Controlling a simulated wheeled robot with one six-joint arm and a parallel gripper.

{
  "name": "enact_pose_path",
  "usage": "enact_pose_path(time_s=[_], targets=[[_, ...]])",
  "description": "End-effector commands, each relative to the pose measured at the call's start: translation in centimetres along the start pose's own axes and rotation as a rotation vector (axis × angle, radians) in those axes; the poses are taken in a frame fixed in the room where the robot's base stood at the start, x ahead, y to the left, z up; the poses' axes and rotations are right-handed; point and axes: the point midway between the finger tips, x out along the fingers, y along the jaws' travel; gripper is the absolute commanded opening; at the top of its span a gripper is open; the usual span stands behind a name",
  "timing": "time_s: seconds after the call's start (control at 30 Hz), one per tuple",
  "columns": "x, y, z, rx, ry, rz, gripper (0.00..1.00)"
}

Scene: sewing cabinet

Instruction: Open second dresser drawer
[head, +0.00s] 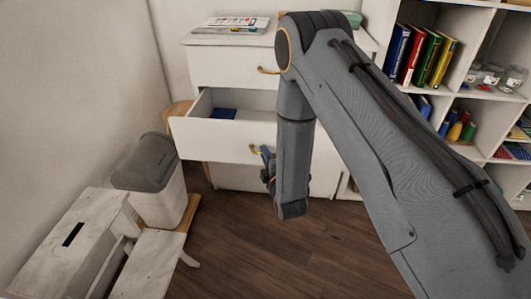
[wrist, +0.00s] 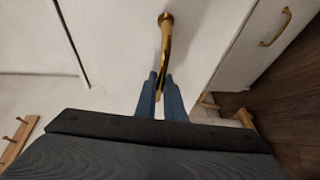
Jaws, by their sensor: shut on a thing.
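The white dresser (head: 236,66) stands against the back wall in the head view. Its second drawer (head: 218,138) is pulled out, with its inside showing and a blue thing (head: 223,114) lying in it. The first drawer above is closed. My gripper (head: 268,155) is at the front of the second drawer, partly hidden by my arm. In the wrist view my gripper (wrist: 160,96) has its blue fingers shut on the brass handle (wrist: 166,40) of that drawer. The lower end of the handle passes between the fingertips.
A shelf with books (head: 418,56) and jars is at the right. The wooden floor (head: 330,255) in front of the dresser is clear.

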Motion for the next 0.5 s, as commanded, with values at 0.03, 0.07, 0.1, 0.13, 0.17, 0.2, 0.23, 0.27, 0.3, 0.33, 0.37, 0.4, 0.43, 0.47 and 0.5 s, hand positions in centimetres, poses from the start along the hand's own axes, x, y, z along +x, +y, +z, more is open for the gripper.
enact_pose_path(time_s=[0.03,0.07,0.1,0.13,0.17,0.2,0.23,0.27,0.3,0.33,0.37,0.4,0.43,0.47,0.5], targets=[[-0.04,-0.04,0.25,0.000,-0.006,-0.001,0.00],[-0.03,-0.04,0.25,0.000,-0.006,-0.001,0.00],[-0.03,-0.04,0.25,0.000,-0.006,-0.001,0.00],[-0.03,-0.04,0.25,0.000,-0.006,-0.001,0.10],[-0.03,-0.04,0.25,0.000,-0.006,-0.001,0.15],[-0.03,-0.04,0.23,0.000,-0.005,-0.001,0.17],[-0.02,-0.04,0.20,0.000,-0.005,-0.001,0.17],[-0.02,-0.04,0.17,0.000,-0.004,-0.001,0.17],[-0.01,-0.03,0.13,0.000,-0.003,-0.001,0.17],[-0.01,-0.03,0.10,0.000,-0.003,-0.001,0.17],[-0.01,-0.03,0.08,0.000,-0.002,-0.001,0.17],[0.00,-0.03,0.07,0.000,-0.002,-0.001,0.17],[-0.02,-0.03,0.05,0.000,-0.001,-0.001,0.17],[-0.08,-0.03,0.05,0.000,-0.001,-0.001,0.17],[-0.25,-0.05,0.05,0.000,-0.001,-0.002,0.17]])
